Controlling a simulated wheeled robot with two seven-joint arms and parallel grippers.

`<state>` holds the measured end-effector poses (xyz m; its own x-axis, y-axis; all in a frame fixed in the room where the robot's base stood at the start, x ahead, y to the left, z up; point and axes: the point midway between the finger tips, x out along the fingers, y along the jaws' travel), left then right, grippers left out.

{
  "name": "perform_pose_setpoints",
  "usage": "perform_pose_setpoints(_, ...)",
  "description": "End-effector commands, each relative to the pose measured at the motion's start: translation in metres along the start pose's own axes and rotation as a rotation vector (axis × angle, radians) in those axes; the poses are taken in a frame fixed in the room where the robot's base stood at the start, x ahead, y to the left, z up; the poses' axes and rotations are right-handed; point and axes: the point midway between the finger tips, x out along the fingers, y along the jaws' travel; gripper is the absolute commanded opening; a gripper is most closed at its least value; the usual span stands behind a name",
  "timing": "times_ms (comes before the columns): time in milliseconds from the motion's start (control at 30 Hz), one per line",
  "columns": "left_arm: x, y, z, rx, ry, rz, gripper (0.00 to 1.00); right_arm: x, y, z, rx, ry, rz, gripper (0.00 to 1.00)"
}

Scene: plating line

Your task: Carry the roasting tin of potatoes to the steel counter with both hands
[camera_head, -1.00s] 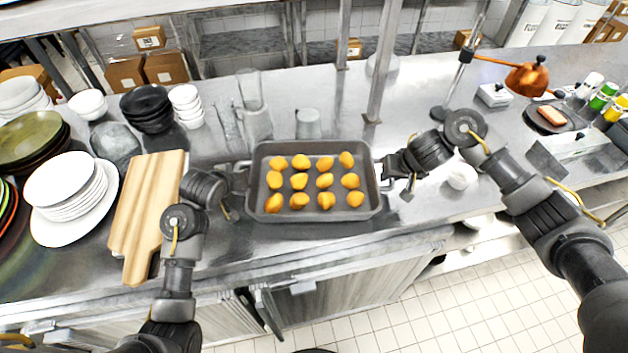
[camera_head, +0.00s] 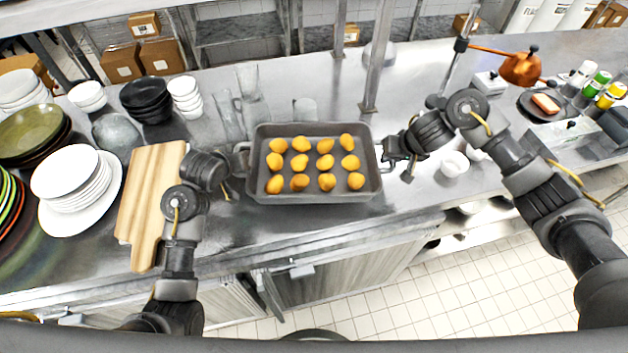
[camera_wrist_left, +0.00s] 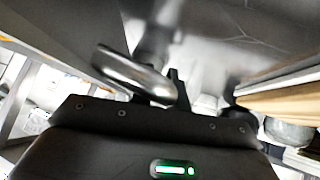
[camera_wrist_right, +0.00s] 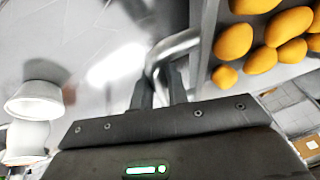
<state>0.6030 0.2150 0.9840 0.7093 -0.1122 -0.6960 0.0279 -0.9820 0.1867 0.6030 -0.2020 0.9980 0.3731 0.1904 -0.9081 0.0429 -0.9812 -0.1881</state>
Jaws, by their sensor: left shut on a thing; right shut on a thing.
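The dark grey roasting tin (camera_head: 376,190) is level above or on the steel counter (camera_head: 415,90) in the head view, with several golden potatoes (camera_head: 325,162) in rows inside. My left gripper (camera_head: 240,162) is shut on the tin's left handle; that handle also shows in the left wrist view (camera_wrist_left: 135,74). My right gripper (camera_head: 387,160) is shut on the right handle, whose bent metal bar shows in the right wrist view (camera_wrist_right: 172,46). The tin hides what is under it, so I cannot tell how much gap there is.
A wooden board (camera_head: 145,205), white plates (camera_head: 68,172) and black bowls (camera_head: 147,97) are left of the tin. A glass (camera_head: 305,108) stands close behind it, near a steel post (camera_head: 379,60). A small white bowl (camera_head: 453,164) is by my right arm. A copper heat lamp (camera_head: 520,68) is at the right.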

Motion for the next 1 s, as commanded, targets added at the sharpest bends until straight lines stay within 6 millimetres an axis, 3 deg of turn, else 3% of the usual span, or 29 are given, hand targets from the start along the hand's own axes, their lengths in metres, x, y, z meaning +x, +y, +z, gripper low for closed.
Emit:
perform_pose_setpoints(900, 0.035, -0.011, 0.034, -0.002, 0.004, -0.002, 0.0, 0.045, 0.011, 0.018, 0.002, 0.004, 0.003, 0.0)
perform_pose_setpoints(933, 0.034, -0.011, 0.033, -0.002, 0.0, -0.003, 0.19, 0.044, 0.011, 0.018, 0.002, 0.001, 0.004, 0.19)
perform_pose_setpoints(1000, 0.033, -0.01, 0.032, -0.001, 0.0, -0.003, 0.28, 0.042, 0.011, 0.017, 0.002, 0.001, 0.004, 0.28)
